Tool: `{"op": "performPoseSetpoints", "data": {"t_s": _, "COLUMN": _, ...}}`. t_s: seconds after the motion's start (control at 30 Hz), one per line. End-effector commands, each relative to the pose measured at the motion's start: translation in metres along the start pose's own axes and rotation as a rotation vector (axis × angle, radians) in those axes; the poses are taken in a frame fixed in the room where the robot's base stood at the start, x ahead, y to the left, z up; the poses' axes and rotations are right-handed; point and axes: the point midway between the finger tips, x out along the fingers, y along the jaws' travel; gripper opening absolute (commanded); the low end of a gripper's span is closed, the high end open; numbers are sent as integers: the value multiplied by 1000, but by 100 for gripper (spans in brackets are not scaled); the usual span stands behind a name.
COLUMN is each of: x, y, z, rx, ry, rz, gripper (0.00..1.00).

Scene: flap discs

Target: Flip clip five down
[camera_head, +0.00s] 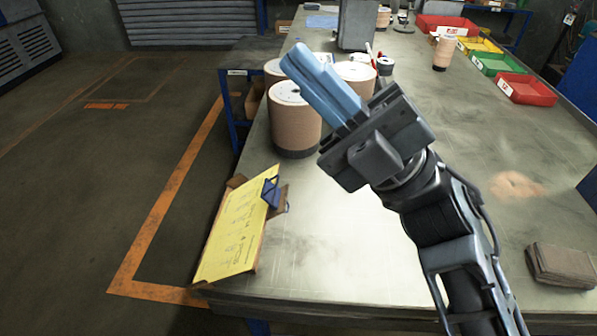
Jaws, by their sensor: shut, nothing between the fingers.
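A clipboard with a yellow sheet (236,237) lies at the near left edge of the table, its written side showing. Its brown board shows at the corners, and a dark blue clip (270,191) sits at its far right end. The small writing is not readable, so I cannot tell any number on it. My gripper (312,72) is raised over the table, beyond and to the right of the clipboard and apart from it. Its blue fingers are together with nothing between them, pointing up and left in the picture. They hide part of the stacks behind.
Several brown disc stacks (295,125) stand on the table (350,255) beyond the clipboard. A brown stack of sheets (561,265) lies at the near right. Red (527,90), green and yellow bins line the far right. The table's near middle is clear.

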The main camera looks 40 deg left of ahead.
Motion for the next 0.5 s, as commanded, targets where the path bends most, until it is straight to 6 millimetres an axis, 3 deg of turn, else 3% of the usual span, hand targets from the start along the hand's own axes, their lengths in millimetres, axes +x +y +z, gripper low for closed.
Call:
{"op": "performPoseSetpoints", "data": {"t_s": 0.27, "x": -6, "y": -24, "z": 20, "rx": -37, "ry": 107, "rz": -318, "gripper": 0}}
{"op": "performPoseSetpoints", "data": {"t_s": 0.5, "x": -33, "y": -35, "z": 40, "rx": -60, "ry": 163, "rz": -605, "gripper": 0}}
